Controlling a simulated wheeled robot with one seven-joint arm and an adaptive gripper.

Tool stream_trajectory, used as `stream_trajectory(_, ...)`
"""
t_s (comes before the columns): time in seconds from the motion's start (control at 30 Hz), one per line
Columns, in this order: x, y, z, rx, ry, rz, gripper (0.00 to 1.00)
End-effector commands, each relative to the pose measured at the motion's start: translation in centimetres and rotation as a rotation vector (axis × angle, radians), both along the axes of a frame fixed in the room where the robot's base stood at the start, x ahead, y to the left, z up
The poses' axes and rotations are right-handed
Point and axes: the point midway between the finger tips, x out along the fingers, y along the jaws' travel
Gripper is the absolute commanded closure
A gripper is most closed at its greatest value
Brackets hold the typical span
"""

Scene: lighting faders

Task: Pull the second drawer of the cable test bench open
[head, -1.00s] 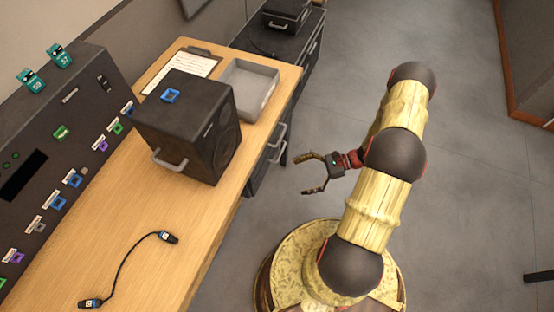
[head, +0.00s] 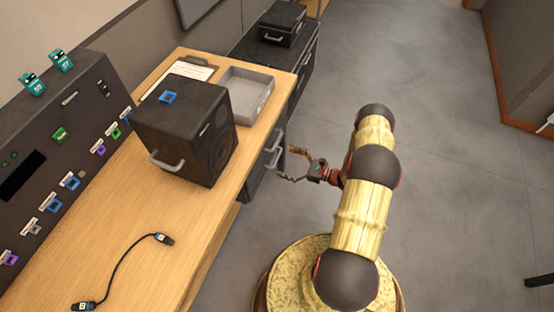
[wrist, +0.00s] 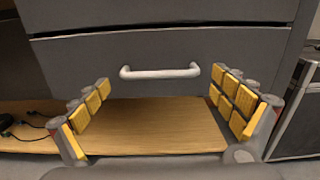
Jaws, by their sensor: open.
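The wooden-topped test bench (head: 215,215) has dark drawers under its far right end, with two grey handles showing in the head view. In the wrist view, a closed dark drawer front (wrist: 230,50) with a pale bar handle (wrist: 160,72) faces me. Another drawer front (wrist: 160,12) shows above it, cut off by the frame, so this looks like the second one down. My gripper (head: 286,165) is open and empty beside the drawers. In the wrist view, its yellow-padded fingers (wrist: 160,90) are spread to either side of the handle, apart from it.
A black speaker box (head: 190,125), a grey tray (head: 248,95) and a cable (head: 120,270) lie on the bench top. A black case (wrist: 300,110) stands right of the drawers in the wrist view. Grey floor (head: 440,120) is open to the right.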

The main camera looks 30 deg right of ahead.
Motion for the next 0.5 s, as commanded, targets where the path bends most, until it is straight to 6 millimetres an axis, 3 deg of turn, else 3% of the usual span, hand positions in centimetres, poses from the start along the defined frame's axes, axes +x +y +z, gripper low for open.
stream_trajectory(0.2, 2.3, 1.8, -0.1, -0.001, 0.001, 0.003, 0.04)
stream_trajectory(0.5, 3.0, 2.4, 0.0, -0.001, 0.001, 0.001, 0.04)
